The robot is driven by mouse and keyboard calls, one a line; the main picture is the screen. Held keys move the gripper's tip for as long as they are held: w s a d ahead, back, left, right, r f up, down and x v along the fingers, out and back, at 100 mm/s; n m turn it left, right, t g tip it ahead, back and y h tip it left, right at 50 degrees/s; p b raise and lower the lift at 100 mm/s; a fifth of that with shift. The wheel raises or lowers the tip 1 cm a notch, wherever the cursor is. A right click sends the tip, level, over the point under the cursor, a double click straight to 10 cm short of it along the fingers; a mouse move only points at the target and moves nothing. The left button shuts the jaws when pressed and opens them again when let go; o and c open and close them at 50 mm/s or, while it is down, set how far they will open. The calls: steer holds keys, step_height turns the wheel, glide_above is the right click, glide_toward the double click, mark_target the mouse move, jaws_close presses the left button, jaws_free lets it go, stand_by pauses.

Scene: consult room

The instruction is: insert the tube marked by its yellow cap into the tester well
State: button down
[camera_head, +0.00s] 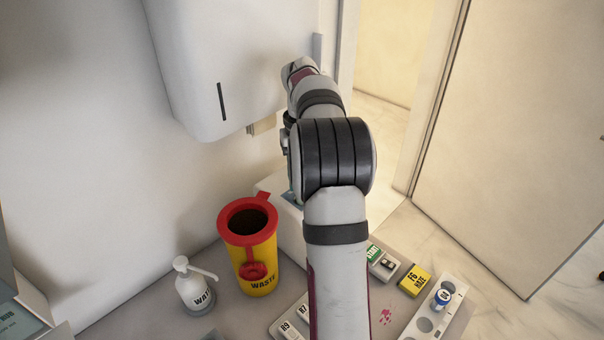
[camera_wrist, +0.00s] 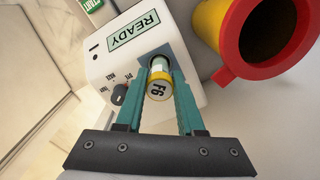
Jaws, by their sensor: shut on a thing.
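The tube with the yellow cap (camera_wrist: 158,87), marked F6, is between the teal fingers of my gripper (camera_wrist: 161,78) in the wrist view. My gripper is shut on it. The white tester (camera_wrist: 110,65) has a READY display and a dial. The tube's far end points at the tester's grey well area (camera_wrist: 166,52). I cannot tell how deep the end is in the well. In the head view my arm hides most of the tester (camera_head: 283,222), the gripper and the tube.
A red-rimmed yellow waste bin (camera_head: 262,262) stands beside the tester, with a pump bottle (camera_head: 195,290) to its left. A white rack (camera_head: 452,311) with a blue-capped tube (camera_head: 441,297) and a yellow F6 box (camera_head: 415,280) lie at right. A dispenser (camera_head: 222,75) hangs on the wall.

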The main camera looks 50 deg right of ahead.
steer(key=shift+f, duration=1.15)
steer(key=shift+c, duration=2.2)
jaws_free()
step_height(320, 180, up, 16)
steer(key=shift+f, duration=0.15)
